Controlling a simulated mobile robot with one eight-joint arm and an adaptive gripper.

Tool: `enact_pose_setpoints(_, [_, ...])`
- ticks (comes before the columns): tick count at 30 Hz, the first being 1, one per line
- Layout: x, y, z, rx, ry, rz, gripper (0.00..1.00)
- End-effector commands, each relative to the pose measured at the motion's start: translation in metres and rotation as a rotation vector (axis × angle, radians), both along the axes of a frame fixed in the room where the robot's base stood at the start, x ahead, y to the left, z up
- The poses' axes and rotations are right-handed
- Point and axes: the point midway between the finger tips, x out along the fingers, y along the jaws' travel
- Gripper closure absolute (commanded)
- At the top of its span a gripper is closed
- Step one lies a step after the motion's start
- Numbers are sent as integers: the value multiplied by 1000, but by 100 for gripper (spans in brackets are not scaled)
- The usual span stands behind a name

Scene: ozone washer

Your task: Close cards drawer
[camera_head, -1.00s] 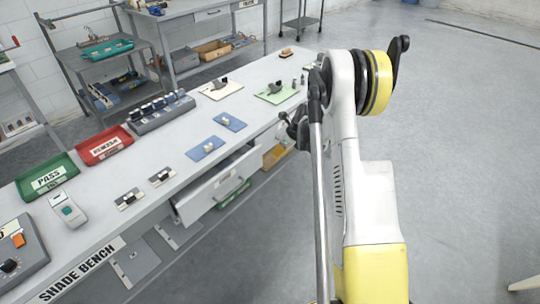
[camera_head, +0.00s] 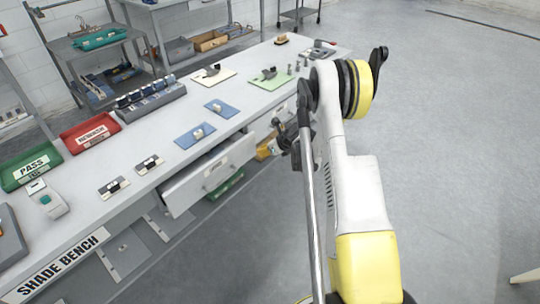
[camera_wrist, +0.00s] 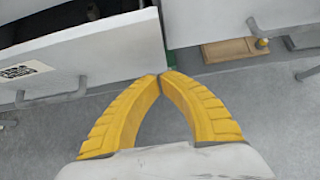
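An open drawer (camera_head: 213,170) with a pale front and bar handle sticks out from under the bench. In the wrist view its white front (camera_wrist: 95,58) fills the upper left, with a black-and-white label too small to read and a handle (camera_wrist: 55,97) below. I cannot confirm that it is the cards drawer. My gripper (camera_wrist: 162,77) has yellow fingers with the tips together and nothing visible between them. The tips appear near the right end of that front; contact is unclear. In the head view, my arm partly hides the gripper, to the right of the drawer.
The bench (camera_head: 150,195) carries a green PASS tray (camera_head: 32,168), a red tray (camera_head: 90,132) and blue mats (camera_head: 195,134). A wooden-coloured item (camera_wrist: 228,50) lies beyond the gripper in the wrist view. Open grey floor (camera_head: 440,120) lies right of my arm.

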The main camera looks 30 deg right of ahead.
Motion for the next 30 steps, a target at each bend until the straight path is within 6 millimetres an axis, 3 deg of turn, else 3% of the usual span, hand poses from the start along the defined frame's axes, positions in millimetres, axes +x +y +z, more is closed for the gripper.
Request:
enact_pose_setpoints(6, [18,6,0,1,0,1,100])
enact_pose_setpoints(19, [24,8,1,1,0,1,100])
enact_pose_setpoints(27, [67,22,1,1,1,1,100])
enact_pose_setpoints(30, [73,24,1,1,0,1,100])
